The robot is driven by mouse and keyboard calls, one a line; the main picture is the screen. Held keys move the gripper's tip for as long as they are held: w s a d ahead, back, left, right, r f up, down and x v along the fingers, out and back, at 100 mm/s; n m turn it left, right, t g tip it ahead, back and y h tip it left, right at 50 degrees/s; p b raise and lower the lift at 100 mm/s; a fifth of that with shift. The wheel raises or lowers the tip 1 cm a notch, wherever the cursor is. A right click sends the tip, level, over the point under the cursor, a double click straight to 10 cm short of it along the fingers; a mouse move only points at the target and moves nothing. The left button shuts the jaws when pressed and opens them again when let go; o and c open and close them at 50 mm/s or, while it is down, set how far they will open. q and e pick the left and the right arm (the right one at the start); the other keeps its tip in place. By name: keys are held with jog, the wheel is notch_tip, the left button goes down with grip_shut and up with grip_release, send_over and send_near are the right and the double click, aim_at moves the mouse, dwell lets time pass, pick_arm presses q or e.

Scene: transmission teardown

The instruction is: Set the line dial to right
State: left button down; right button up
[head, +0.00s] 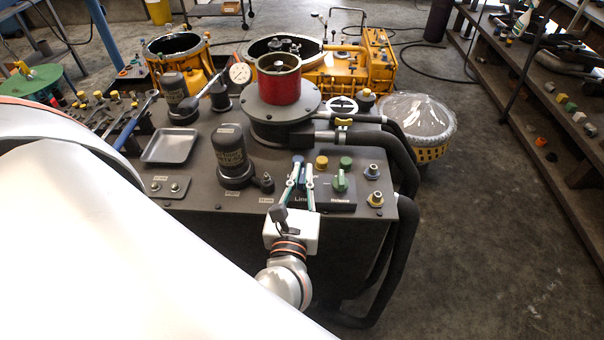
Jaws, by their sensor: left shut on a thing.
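The line dial (299,172) shows as a narrow blue knob on top of the dark test bench, at a plate lettered "Line". My left gripper (300,166) reaches up from the front edge and is shut on this knob, one finger on each side. The fingers hide much of the knob, so which way it points is hard to tell. To its right a green dial (340,183) stands over a label that seems to read "Release". My right gripper is not in view.
Yellow (321,161) and green (346,163) buttons sit behind the dials, with brass fittings (375,199) to the right. A black cylinder (230,156) stands to the left. Thick black hoses (400,235) run down the bench's right side. My white arm covers the lower left.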

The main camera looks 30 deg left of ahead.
pick_arm(q)
jog(key=m+t+h, duration=0.1)
jog(key=m+h, duration=0.1)
jog(key=h, duration=0.1)
jog(key=shift+r, duration=0.1)
jog(key=m+t+h, duration=0.1)
jog(key=m+h, duration=0.1)
jog(key=h, duration=0.1)
jog(key=shift+h, duration=0.3)
jog(key=m+h+b, duration=0.1)
jog(key=m+h, duration=0.1)
jog(key=shift+h, duration=0.4)
jog(key=shift+m+h+b, duration=0.85)
jog(key=shift+m+h, duration=0.15)
jog(key=shift+h, duration=0.4)
jog(key=shift+g, duration=0.3)
jog(key=c, duration=2.1)
grip_release()
jog(key=shift+c, duration=0.2)
